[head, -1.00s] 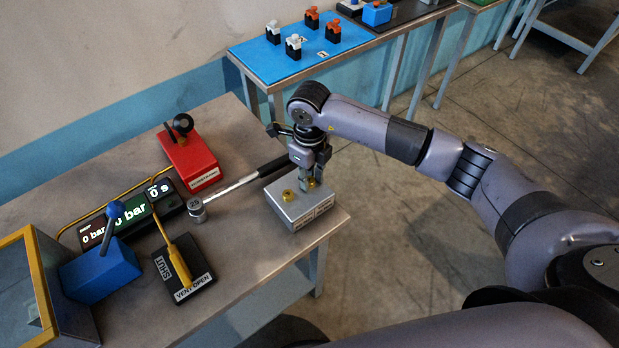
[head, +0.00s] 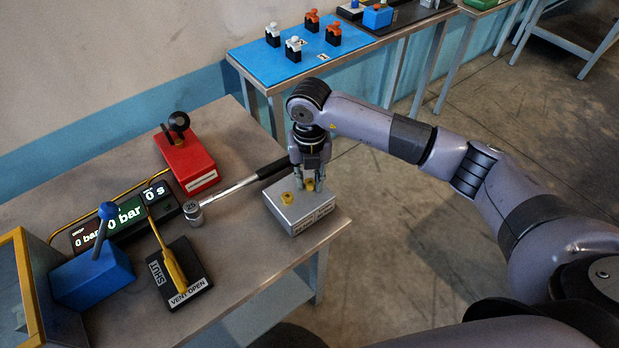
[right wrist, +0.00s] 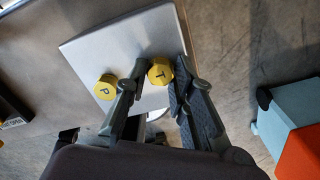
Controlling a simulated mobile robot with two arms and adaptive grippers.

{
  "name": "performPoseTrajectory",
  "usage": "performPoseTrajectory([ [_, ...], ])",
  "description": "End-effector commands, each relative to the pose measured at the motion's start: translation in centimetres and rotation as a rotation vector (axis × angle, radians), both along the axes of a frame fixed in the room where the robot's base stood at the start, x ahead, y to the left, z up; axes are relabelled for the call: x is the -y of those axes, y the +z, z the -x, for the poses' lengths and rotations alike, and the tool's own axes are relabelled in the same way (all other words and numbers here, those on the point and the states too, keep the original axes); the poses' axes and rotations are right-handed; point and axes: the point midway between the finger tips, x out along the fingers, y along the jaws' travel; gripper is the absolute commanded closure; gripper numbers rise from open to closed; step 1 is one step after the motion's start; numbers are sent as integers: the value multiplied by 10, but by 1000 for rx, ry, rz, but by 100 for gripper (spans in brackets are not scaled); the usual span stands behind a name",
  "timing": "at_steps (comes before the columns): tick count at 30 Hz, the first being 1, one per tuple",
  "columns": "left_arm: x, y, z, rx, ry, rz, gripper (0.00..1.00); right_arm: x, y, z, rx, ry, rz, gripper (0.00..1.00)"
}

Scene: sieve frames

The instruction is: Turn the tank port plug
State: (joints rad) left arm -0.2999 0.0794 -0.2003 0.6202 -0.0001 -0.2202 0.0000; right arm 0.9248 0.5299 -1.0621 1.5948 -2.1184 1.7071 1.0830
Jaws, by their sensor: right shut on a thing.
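The grey metal block (head: 297,217) stands at the right edge of the bench, with two yellow plugs on top. The tank port plug, marked T (right wrist: 160,74), sits between my right gripper's (right wrist: 161,68) fingertips, which are shut on it. In the head view the right gripper (head: 310,181) points down onto this plug (head: 310,185) from above, and its fingers partly hide it. The other yellow plug, marked P (right wrist: 106,87), stands beside it, outside the fingers; it also shows in the head view (head: 287,198). My left gripper is not in view.
A torque wrench (head: 232,194) lies behind and left of the block. A red box (head: 188,163), a pressure display (head: 126,217), a vent valve with a yellow lever (head: 175,262) and a blue lever box (head: 95,278) stand further left. A blue-topped table (head: 262,62) is behind.

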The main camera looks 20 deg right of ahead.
Motion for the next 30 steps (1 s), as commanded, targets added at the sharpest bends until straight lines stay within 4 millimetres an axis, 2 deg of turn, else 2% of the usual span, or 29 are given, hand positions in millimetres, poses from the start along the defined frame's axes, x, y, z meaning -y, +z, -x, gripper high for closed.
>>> performPoseTrajectory([
  [9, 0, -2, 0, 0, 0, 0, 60, 1, 1, -1, 4, -89, 1, 100],
  [22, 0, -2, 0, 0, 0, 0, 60, 1, 2, -2, 5, -98, 1, 100],
  [23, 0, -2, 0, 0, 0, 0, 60, 1, 2, -2, 5, -97, 1, 76],
  [30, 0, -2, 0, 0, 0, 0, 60, 1, 1, -1, 2, -96, 0, 60],
])
